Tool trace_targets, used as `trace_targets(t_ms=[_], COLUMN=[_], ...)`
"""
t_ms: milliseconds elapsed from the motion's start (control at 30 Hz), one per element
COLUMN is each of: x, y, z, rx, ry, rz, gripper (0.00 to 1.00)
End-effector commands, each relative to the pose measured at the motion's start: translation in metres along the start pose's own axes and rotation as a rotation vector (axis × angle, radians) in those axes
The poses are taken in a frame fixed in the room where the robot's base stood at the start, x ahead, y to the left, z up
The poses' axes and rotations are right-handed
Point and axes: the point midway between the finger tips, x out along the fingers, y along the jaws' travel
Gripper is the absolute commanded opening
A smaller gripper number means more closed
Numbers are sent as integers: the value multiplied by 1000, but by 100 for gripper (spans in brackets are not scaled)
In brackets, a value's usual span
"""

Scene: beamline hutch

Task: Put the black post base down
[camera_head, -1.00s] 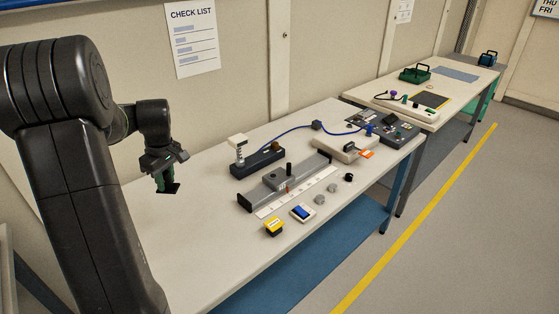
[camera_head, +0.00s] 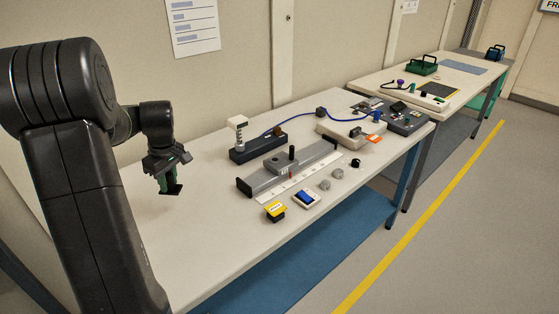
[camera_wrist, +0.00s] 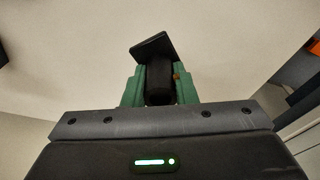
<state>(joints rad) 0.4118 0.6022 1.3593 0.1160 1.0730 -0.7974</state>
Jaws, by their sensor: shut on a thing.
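The black post base (camera_wrist: 158,75) is a dark cylinder with a flat square plate at its end. My gripper (camera_head: 167,181) has green fingers and is shut on the cylinder, seen clearly in the wrist view (camera_wrist: 158,88). In the head view the black post base (camera_head: 174,190) hangs plate-down below the fingers, over the left part of the pale bench (camera_head: 205,250). The head view does not show clearly how large the gap to the bench top is.
The bench around my gripper is bare. The wall stands behind.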

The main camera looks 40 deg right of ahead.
Motion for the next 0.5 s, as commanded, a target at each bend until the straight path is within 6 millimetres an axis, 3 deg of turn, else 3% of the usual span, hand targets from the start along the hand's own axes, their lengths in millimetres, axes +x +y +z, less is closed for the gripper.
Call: trace_targets(t_ms=[267, 500], x=[9, 52], y=[0, 0], z=[1, 8], rx=[0, 1], ry=[0, -3], rz=[0, -2], gripper=[0, 0])
